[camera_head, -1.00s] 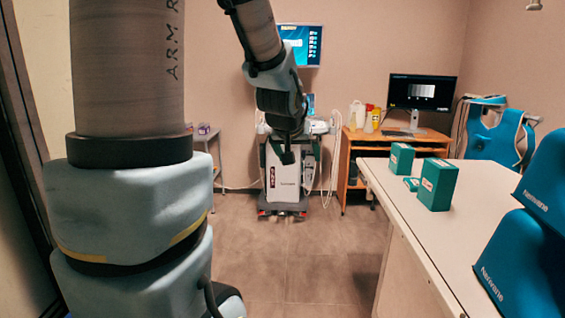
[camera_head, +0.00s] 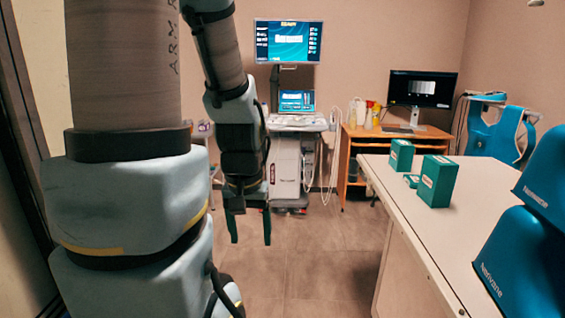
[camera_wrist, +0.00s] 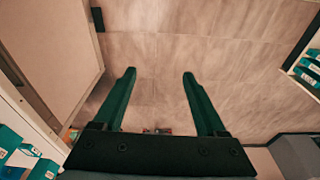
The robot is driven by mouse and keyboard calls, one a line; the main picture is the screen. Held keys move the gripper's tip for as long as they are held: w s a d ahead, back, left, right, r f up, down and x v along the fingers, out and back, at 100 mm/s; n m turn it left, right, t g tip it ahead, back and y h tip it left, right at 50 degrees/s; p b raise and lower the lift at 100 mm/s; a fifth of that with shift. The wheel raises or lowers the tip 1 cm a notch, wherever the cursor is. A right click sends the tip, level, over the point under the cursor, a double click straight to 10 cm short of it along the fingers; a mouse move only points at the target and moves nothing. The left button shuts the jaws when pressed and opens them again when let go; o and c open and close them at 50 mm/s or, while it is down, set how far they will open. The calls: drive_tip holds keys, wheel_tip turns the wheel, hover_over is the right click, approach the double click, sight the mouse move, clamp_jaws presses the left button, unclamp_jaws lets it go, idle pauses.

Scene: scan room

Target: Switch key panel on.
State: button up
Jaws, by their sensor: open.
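A scanner cart (camera_head: 287,165) stands at the back of the room. Its pale control panel (camera_head: 298,121) sits on top, with a small lit screen (camera_head: 297,101) behind it and a large lit monitor (camera_head: 289,42) above. I cannot make out single keys or a key panel for certain. My gripper (camera_head: 250,228) hangs with its fingers pointing down, in front of and lower than the control panel. Its two green fingers are apart and empty, with bare floor between their tips in the wrist view (camera_wrist: 159,73).
A white table (camera_head: 440,235) on the right carries green boxes (camera_head: 438,181) and blue Narivane cases (camera_head: 520,255). A wooden desk (camera_head: 385,140) with a computer monitor (camera_head: 421,89) stands right of the cart. The floor (camera_head: 315,255) between my arm and the table is clear.

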clamp_jaws()
idle(0.4)
idle(0.9)
